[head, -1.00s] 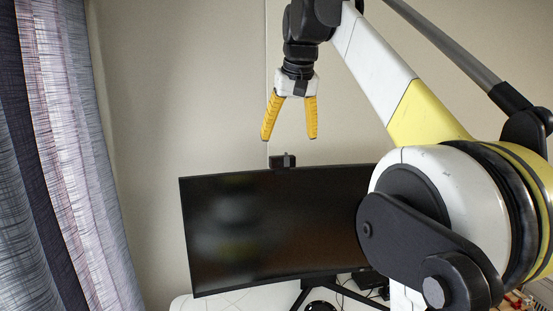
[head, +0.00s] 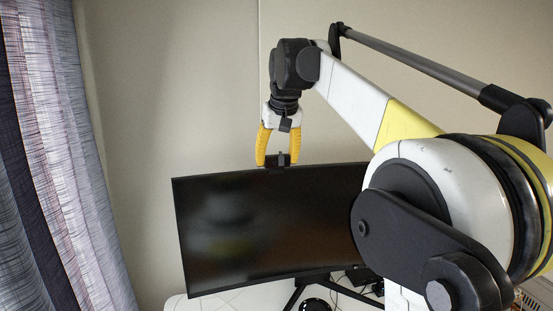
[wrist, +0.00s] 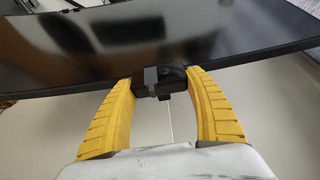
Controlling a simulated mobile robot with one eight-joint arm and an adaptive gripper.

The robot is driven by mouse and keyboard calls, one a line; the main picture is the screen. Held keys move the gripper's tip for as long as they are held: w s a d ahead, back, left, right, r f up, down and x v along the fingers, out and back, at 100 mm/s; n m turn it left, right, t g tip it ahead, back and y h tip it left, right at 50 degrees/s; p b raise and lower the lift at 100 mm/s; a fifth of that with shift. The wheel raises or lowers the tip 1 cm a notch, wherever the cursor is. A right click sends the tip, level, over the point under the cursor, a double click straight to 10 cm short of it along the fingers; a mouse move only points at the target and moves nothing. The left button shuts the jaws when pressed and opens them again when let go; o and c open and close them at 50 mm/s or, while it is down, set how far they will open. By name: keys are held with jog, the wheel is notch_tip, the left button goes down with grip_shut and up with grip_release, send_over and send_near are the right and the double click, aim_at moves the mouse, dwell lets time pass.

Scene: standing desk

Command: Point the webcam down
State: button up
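The webcam (head: 280,158) is a small dark block on the top edge of the black curved monitor (head: 265,225), left of that edge's middle. It also shows in the wrist view (wrist: 164,80), against the monitor's edge. My gripper (head: 278,163) hangs over it from above, with one yellow finger on each side of the webcam. In the wrist view my gripper (wrist: 160,77) has both fingertips against the webcam's left and right sides, with no clear gap. The webcam's exact tilt is hard to tell.
A white desk (head: 228,302) with a monitor stand and cables lies below. A patterned curtain (head: 65,170) hangs at the left. The plain wall (head: 170,90) is behind the monitor, with open space above it.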

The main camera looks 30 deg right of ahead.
jog(key=shift+f+t+b, duration=0.25)
jog(key=shift+t+b, duration=0.15)
jog(key=shift+b, duration=0.3)
jog(key=shift+s+a+t+b, duration=0.1)
jog(key=shift+t+b, duration=0.3)
jog(key=shift+b, duration=0.1)
jog(key=shift+s+t+h+b, duration=0.25)
jog(key=shift+t+h+b, duration=0.15)
jog(key=shift+t+b, duration=0.3)
jog(key=shift+r+t, duration=0.2)
jog(key=shift+t, duration=0.1)
jog(key=shift+w, duration=0.1)
jog(key=o, duration=1.2)
